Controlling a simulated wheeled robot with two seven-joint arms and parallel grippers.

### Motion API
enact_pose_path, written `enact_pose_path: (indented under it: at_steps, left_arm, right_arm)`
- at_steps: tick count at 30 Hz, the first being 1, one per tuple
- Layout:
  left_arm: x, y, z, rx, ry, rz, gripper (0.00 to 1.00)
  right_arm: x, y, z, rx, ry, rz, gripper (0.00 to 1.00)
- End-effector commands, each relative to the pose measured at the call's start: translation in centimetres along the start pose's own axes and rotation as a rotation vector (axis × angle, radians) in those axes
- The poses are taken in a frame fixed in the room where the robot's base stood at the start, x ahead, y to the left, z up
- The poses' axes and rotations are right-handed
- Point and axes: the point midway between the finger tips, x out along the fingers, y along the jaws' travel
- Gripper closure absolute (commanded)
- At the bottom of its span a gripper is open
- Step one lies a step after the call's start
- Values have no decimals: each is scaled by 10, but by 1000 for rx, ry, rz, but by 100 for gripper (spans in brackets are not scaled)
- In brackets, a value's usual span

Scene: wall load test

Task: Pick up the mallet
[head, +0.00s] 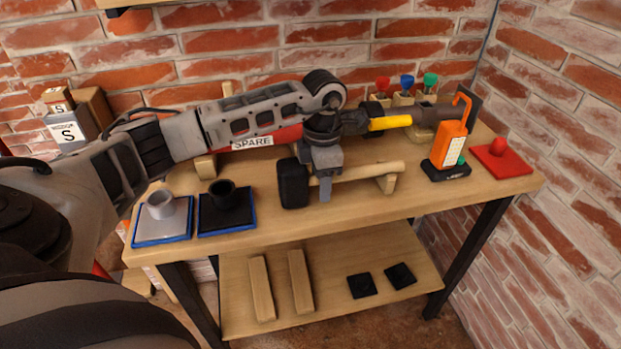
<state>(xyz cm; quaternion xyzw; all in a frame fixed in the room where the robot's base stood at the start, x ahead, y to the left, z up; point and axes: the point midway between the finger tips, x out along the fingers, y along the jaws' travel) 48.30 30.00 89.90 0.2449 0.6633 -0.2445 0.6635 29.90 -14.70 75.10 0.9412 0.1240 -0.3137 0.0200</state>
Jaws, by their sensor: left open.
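The mallet has a black head (293,184) and a pale wooden handle (365,172). It lies on the workbench near the middle of the front edge, head to the left. My left gripper (325,185) points down at the handle just right of the head. It is open, with one finger showing in front of the handle; the other finger is hidden. I cannot tell whether it touches the handle. My right gripper is not in view.
Behind my arm lies a long tool with a yellow section (390,122) near a "SPARE" label (252,142). Brick walls close the back and right.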

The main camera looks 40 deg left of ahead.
Motion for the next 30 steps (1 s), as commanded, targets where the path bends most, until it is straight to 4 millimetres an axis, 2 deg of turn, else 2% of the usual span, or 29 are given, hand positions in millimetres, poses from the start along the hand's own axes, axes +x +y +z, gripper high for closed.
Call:
enact_pose_path:
  at_steps: [1, 6, 20, 25, 30]
  left_arm:
    - [0, 0, 0, 0, 0, 0, 55]
    - [0, 0, 0, 0, 0, -1, 100]
    - [-9, 1, 1, 0, -3, 1, 100]
    - [-34, 2, 1, 0, -7, 5, 100]
    - [-70, -15, -27, 0, -6, 7, 100]
  right_arm:
    - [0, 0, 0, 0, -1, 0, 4]
    - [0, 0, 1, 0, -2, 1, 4]
    - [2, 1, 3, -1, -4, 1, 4]
    - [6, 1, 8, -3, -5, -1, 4]
    - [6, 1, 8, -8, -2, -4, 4]
